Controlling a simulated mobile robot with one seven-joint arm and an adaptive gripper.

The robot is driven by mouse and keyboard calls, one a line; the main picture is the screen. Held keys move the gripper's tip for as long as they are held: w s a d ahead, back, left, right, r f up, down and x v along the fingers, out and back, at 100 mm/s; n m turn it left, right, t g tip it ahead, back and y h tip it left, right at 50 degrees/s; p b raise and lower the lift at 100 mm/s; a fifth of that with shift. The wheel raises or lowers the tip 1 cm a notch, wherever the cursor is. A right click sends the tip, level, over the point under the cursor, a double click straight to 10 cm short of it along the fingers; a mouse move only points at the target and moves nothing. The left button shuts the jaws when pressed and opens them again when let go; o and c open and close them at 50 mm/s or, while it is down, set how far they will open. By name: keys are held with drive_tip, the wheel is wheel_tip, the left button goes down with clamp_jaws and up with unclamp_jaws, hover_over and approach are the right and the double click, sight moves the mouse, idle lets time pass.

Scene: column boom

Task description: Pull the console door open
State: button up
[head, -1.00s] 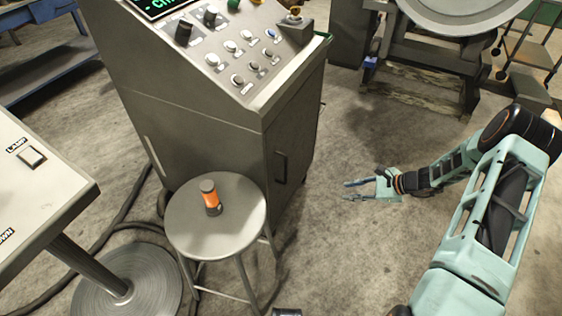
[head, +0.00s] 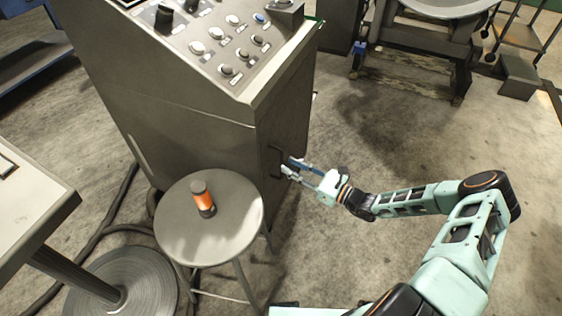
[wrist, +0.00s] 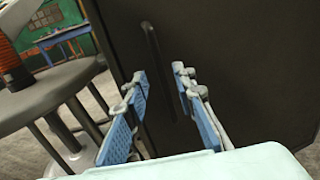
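The grey console (head: 185,130) stands at the centre left in the head view. Its dark door (head: 292,112) is on the right side and looks closed. The door's black upright handle (wrist: 157,60) shows in the wrist view, slightly tilted. My gripper (head: 287,165) is at the handle in the head view and partly hides it. In the wrist view, my gripper (wrist: 156,84) is open, with one blue finger on each side of the handle's line. I cannot tell whether the fingers touch the handle or the door.
A round grey stool (head: 235,218) with an orange and black cylinder (head: 204,200) stands close beside the console's door side. Floor to the right of the door (head: 385,150) is clear. A machine on a wooden base (head: 420,70) stands at the back right.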

sight(281, 176)
drive_tip(key=x, duration=0.5)
drive_tip(key=shift+d, duration=0.1)
clamp_jaws()
